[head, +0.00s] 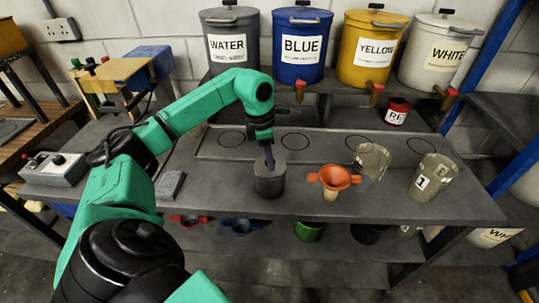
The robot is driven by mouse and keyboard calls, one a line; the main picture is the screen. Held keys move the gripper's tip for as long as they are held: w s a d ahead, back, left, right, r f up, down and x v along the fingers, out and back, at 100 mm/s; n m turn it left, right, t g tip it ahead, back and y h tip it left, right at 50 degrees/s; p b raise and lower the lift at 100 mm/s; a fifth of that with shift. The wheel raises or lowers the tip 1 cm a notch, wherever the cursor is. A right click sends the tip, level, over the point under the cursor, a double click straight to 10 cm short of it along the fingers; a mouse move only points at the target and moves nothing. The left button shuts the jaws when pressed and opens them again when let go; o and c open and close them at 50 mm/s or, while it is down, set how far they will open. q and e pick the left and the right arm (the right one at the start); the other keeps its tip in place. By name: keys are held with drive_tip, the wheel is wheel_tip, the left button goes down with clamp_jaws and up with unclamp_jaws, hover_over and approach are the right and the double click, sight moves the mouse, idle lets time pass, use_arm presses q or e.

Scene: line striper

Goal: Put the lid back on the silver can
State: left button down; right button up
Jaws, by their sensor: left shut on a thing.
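The silver can (269,185) looks dark grey and stands upright near the front of the grey bench, left of the orange funnel. My left gripper (269,160) points down at the can's top and is shut on what looks like the lid (271,169), a flat grey disc at the can's mouth. The fingers cover part of it, and I cannot tell whether the lid is fully seated. My right gripper is not in view.
An orange funnel (334,178) and two clear measuring cups (371,162) (433,177) stand right of the can. A grey block (170,184) lies to its left. Labelled drums, including a blue one (301,45), line the back shelf with taps. The bench (225,200) is bare around the can.

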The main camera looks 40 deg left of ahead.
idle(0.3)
use_arm(q)
unclamp_jaws()
drive_tip(key=shift+r+p, duration=3.05)
drive_tip(key=shift+r, duration=0.45)
drive_tip(key=shift+c, duration=0.3)
clamp_jaws()
drive_tip(key=shift+f, duration=0.15)
drive_tip(key=shift+f+b, duration=2.2)
drive_tip(key=shift+f, duration=0.7)
